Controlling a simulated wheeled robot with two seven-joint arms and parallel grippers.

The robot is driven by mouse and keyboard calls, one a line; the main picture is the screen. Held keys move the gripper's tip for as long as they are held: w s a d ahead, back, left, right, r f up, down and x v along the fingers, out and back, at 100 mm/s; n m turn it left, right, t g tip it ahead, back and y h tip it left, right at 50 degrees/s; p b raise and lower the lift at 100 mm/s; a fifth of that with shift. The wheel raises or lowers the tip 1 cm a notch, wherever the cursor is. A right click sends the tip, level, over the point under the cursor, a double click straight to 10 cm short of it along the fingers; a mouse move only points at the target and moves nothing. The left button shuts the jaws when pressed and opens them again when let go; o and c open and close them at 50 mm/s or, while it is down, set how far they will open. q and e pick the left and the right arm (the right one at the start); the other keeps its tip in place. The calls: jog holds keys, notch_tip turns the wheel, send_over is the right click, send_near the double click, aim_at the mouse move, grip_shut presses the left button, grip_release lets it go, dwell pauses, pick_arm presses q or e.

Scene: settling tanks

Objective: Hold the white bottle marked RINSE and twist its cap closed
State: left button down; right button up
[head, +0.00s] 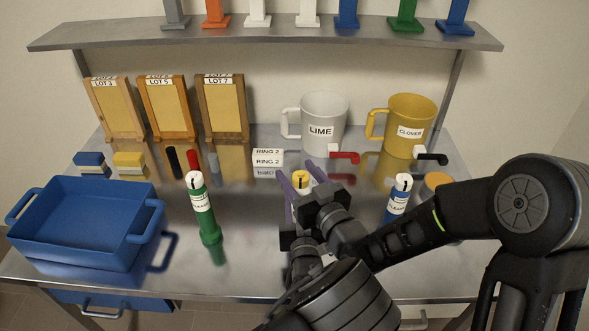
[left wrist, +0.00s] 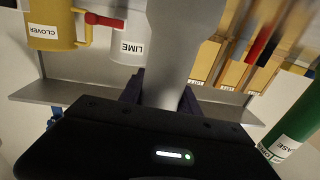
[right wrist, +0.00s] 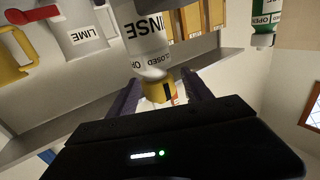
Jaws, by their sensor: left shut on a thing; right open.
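The white bottle marked RINSE (right wrist: 142,32) has a yellow cap (right wrist: 158,91) with a black mark. CLOSED and OPEN are printed near the cap; I cannot tell exactly which word the mark lines up with. My left gripper (left wrist: 160,95) is shut on the bottle's pale body (left wrist: 174,50). My right gripper (head: 301,182) is open, its purple fingers on either side of the cap. The cap also shows in the head view (head: 301,177). My arms hide most of the bottle there. In the right wrist view, the right gripper's fingers (right wrist: 162,92) flank the cap.
A green bottle (head: 203,215) stands left of my grippers and a blue-and-white bottle (head: 396,205) to the right. A blue tray (head: 75,255) is at far left. The LIME jug (head: 322,112) and CLOVER jug (head: 412,110) stand behind. A shelf (head: 260,38) is above.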

aim_at(305, 184)
jog(key=v, duration=0.5)
jog(key=shift+s+d, duration=0.15)
jog(key=shift+s, duration=0.05)
pick_arm(q)
jog(key=c, duration=0.8)
grip_release()
jog(key=shift+s, duration=0.15)
jog(key=s, duration=0.4)
jog(key=s+d, duration=0.1)
jog(key=s, duration=0.6)
jog(key=shift+s+d, duration=0.15)
jog(key=shift+s, duration=0.2)
